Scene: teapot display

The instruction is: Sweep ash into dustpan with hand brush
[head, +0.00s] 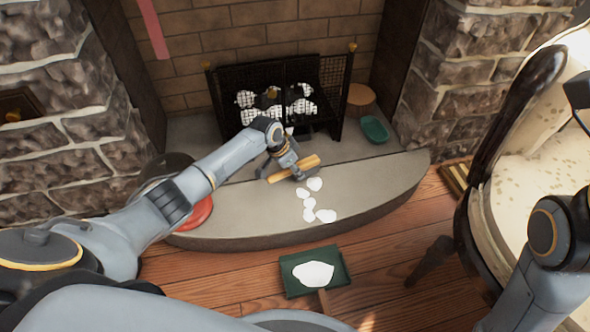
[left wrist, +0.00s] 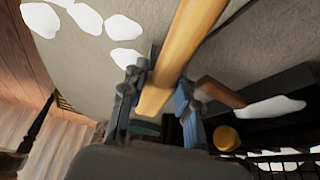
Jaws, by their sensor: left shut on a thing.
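My left gripper (head: 288,164) is above the grey hearth, shut on the wooden handle of the hand brush (head: 306,167). In the left wrist view the handle (left wrist: 188,38) runs between the fingers (left wrist: 155,97); bristles are not clearly visible. Several white ash patches (head: 308,201) lie on the hearth just below and right of the brush; some show at top left of the left wrist view (left wrist: 84,18). The green dustpan (head: 342,268) lies on the floor in front of the hearth with white ash on it. My right arm shows at the right edge; its gripper is out of view.
A black mesh fire screen (head: 339,95) stands behind the hearth (head: 375,190), with white-patched logs inside. A green dish-like object (head: 375,129) and a cut log (head: 360,97) are at its right. A red round object (head: 199,213) is at left. A cream chair (head: 530,130) stands at right.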

